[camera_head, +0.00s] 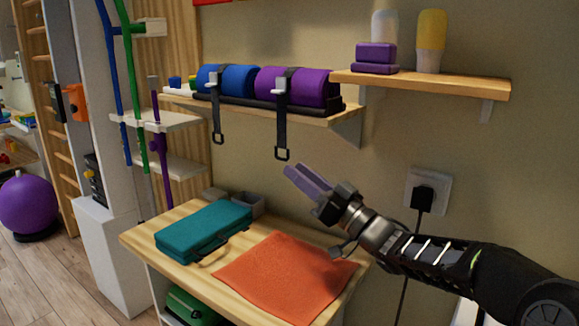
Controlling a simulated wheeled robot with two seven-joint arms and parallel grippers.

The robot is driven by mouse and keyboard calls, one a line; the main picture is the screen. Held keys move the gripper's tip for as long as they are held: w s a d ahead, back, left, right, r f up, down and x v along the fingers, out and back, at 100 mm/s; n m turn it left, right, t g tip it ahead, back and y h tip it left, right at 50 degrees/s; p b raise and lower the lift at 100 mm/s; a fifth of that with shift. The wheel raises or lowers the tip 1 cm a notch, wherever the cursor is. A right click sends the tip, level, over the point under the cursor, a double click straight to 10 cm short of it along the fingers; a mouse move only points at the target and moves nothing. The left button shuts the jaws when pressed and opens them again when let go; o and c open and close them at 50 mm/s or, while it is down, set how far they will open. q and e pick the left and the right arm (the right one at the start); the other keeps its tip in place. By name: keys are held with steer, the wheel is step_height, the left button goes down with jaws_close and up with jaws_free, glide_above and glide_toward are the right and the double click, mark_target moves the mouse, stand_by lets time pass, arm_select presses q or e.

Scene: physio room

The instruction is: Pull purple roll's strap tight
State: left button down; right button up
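The purple roll (316,86) lies on the wall shelf, right of the blue roll (240,79). A dark strap (281,118) runs over the purple roll through a pale buckle (280,85). Its loose end hangs below the shelf edge and ends in a dark ring (282,154). My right gripper (294,169) points up and left, its fingertips just below and right of that ring in the picture. It does not appear to hold the ring. Its two fingers lie close together; any gap is unclear. My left gripper is not in view.
The blue roll has a similar hanging strap (217,120). Below stands a wooden table (183,212) with a teal case (204,230), a grey tray (247,205) and an orange cloth (285,275). A higher shelf (425,83) at right holds purple blocks (375,58) and bottles.

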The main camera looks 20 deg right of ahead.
steer(key=shift+v, duration=1.7)
